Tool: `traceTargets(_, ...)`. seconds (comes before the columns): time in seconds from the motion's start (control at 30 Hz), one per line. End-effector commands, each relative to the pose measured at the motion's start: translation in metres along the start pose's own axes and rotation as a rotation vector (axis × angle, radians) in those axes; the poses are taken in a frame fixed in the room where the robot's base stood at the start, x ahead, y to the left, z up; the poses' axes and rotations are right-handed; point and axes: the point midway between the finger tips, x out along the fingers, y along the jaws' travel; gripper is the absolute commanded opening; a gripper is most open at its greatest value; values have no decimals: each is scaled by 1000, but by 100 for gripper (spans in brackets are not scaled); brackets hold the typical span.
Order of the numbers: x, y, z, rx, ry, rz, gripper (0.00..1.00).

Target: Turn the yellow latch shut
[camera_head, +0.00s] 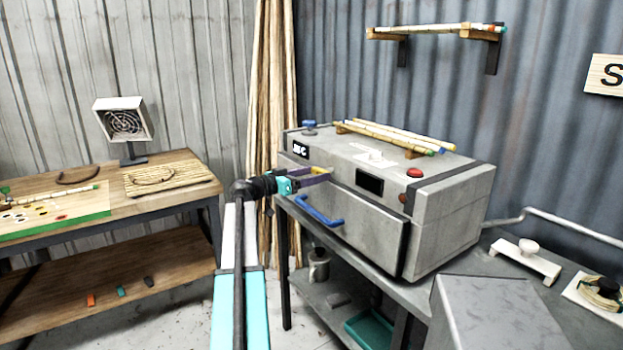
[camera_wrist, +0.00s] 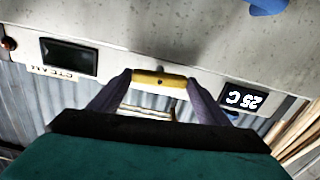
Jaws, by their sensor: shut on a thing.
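The yellow latch (camera_head: 319,170) is on the upper front of the grey steam box (camera_head: 455,215), above the blue door handle (camera_head: 320,212). In the wrist view the latch (camera_wrist: 159,79) lies lengthwise between my two purple fingers, one at each end. My gripper (camera_head: 316,176) reaches in from the left and is shut on the latch; it also shows in the wrist view (camera_wrist: 160,82). The front door panel (camera_head: 365,225) stands upright against the box; I cannot tell whether it is fully flush.
A display reading 25 C (camera_wrist: 242,98) and a dark window (camera_head: 370,184) flank the latch. A wooden workbench (camera_head: 150,205) stands at the left. A grey block (camera_head: 490,312) is near front right.

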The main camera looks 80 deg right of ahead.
Motion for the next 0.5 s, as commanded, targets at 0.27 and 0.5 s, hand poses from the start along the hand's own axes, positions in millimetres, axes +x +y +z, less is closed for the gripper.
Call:
traceTargets(0.27, 4, 1, 0, -183, 5, 4, 48)
traceTargets(0.5, 4, 2, -2, -388, 5, 4, 48)
